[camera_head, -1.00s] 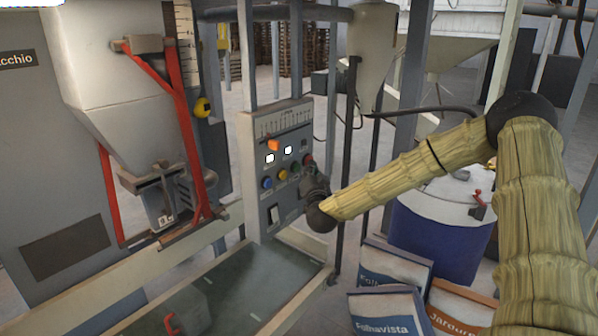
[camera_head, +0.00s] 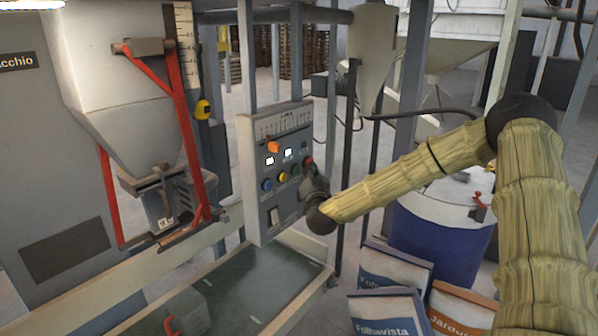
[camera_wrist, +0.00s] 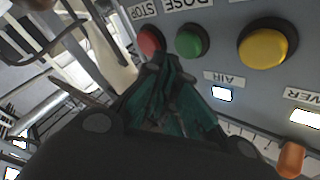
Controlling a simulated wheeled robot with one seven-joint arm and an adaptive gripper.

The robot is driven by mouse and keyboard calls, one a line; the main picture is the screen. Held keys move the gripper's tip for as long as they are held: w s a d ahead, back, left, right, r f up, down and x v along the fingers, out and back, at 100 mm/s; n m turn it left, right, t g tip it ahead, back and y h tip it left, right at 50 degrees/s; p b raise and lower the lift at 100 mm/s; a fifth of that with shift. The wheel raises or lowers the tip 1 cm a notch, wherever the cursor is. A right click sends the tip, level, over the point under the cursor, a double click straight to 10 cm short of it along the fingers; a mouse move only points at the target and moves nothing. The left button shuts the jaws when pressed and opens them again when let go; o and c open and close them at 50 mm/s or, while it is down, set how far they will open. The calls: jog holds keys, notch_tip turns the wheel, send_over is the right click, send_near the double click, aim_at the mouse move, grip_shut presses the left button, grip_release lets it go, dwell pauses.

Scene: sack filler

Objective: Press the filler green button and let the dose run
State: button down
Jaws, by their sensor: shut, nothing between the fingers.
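The control panel (camera_head: 258,213) carries blue, yellow, green and red buttons. The green button (camera_wrist: 190,41) shows whole in the wrist view, under the word DOSE, between the red STOP button (camera_wrist: 150,41) and a yellow button (camera_wrist: 266,46). In the head view the green button (camera_head: 294,169) is small, just left of my gripper. My gripper (camera_wrist: 167,63) is shut and empty, its tips close to the panel, just below the green and red buttons in the wrist picture. I cannot tell whether they touch anything. The filler hopper (camera_head: 125,100) hangs at the left.
An orange knob (camera_head: 273,147), lit displays (camera_head: 288,152) and a white rocker switch (camera_head: 274,215) are on the panel. A pale frame (camera_head: 170,256) runs below. Sacks (camera_head: 388,312) and a blue drum (camera_head: 435,240) stand at the right, under my arm.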

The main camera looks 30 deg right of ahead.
jog(key=shift+w+a, duration=0.1)
dwell(0.4)
jog(key=shift+w+a+b, duration=0.15)
jog(key=shift+w+b, duration=0.1)
jog(key=shift+b, duration=0.05)
jog(key=shift+w+a+b, duration=0.2)
jog(key=shift+w+b, duration=0.15)
jog(key=shift+w, duration=0.15)
dwell(1.0)
jog(key=shift+s+d, duration=0.1)
jog(key=shift+s, duration=0.1)
jog(key=shift+s+d, duration=0.3)
jog(key=shift+s, duration=0.4)
jog(key=s+d+p, duration=0.1)
jog(key=s+d, duration=0.1)
jog(key=s, duration=0.3)
jog(key=shift+s+d+p, duration=0.15)
jog(key=shift+s+p, duration=0.15)
jog(key=shift+p, duration=0.1)
dwell(0.8)
